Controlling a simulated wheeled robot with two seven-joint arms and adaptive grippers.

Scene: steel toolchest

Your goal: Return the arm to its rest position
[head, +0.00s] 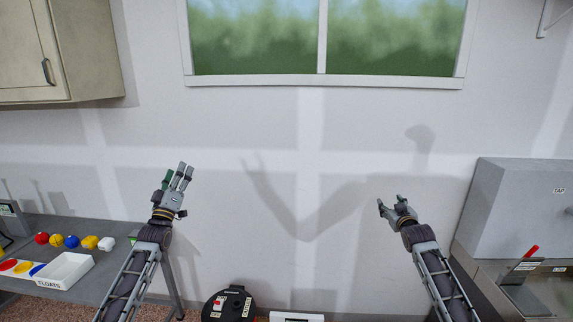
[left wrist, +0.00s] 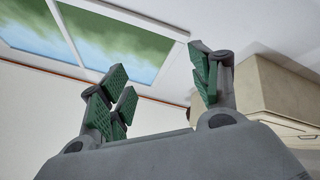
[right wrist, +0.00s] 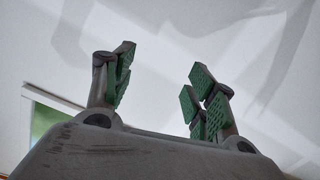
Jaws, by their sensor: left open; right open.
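My left gripper (head: 176,180) is raised in front of the white wall, left of centre in the head view, fingers pointing up. It is open and empty; the left wrist view shows its green-padded fingers (left wrist: 160,95) spread with nothing between them. My right gripper (head: 390,204) is right of centre in the head view, a little lower. It is open and empty too, and its green-padded fingers (right wrist: 160,88) stand apart in the right wrist view. Neither gripper touches anything.
A grey bench (head: 95,285) at lower left holds several coloured balls and blocks and a white tray (head: 65,270) marked FLOATS. A grey cabinet (head: 520,205) stands at right above a red-handled device (head: 527,262). A black round object (head: 229,305) is low centre. Air between the arms is clear.

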